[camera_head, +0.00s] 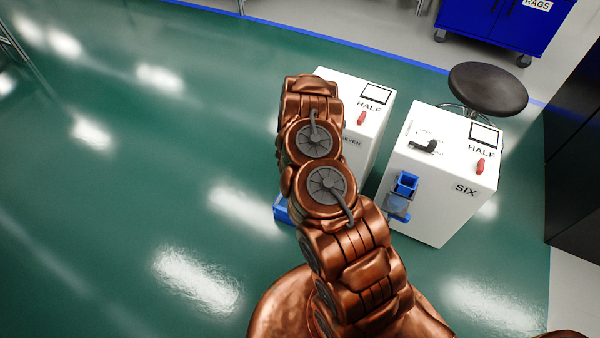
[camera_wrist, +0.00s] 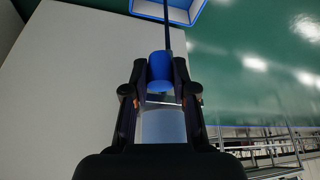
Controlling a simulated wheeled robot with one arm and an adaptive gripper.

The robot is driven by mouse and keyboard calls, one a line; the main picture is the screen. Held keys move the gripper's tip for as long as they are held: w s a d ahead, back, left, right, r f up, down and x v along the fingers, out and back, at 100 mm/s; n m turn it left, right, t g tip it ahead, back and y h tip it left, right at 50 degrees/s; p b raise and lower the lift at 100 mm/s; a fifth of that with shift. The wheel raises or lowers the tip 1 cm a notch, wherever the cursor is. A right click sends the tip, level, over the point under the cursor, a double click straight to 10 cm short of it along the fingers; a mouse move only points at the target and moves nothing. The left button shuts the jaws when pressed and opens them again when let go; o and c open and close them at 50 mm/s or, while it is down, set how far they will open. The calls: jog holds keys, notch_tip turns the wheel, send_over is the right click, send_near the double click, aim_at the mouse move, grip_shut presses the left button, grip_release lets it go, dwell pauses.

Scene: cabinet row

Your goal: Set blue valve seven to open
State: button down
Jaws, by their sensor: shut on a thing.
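Cabinet seven (camera_head: 376,88) is a white box behind my arm in the head view. Its label is partly covered, and the screen on its top (camera_head: 376,94) shows HALF beneath it. In the wrist view my gripper (camera_wrist: 160,66) is shut on a blue valve handle (camera_wrist: 160,78), one finger on each side. The handle stands out beside a white cabinet face (camera_wrist: 75,75). My gripper and this handle are hidden behind my arm in the head view. A blue tray edge (camera_head: 282,210) shows low beside my arm, and a blue frame shows in the wrist view (camera_wrist: 196,8).
Cabinet six (camera_head: 435,205) stands close on the right, with its own blue valve (camera_head: 406,184), black handle (camera_head: 425,147) and HALF text. A round stool (camera_head: 488,88) and a blue cart (camera_head: 500,25) stand behind. The green floor on the left is clear.

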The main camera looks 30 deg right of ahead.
jog(key=shift+w+a+r+m+p, duration=0.2)
jog(key=shift+r+m+p, duration=0.15)
jog(key=shift+p, duration=0.55)
jog(key=m+p, duration=0.1)
jog(key=p, duration=0.4)
jog(key=shift+a+m+g+h, duration=0.15)
jog(key=shift+m+g+h, duration=0.15)
jog(key=shift+m+h, duration=0.1)
jog(key=shift+w+p, duration=0.2)
jog(key=shift+p, duration=0.4)
jog(key=shift+w+a+f+m+g+b, duration=0.3)
jog(key=shift+w+a+f+m+b, duration=0.15)
jog(key=shift+m+b, duration=0.5)
jog(key=shift+a+r, duration=0.1)
jog(key=c, duration=0.9)
grip_release()
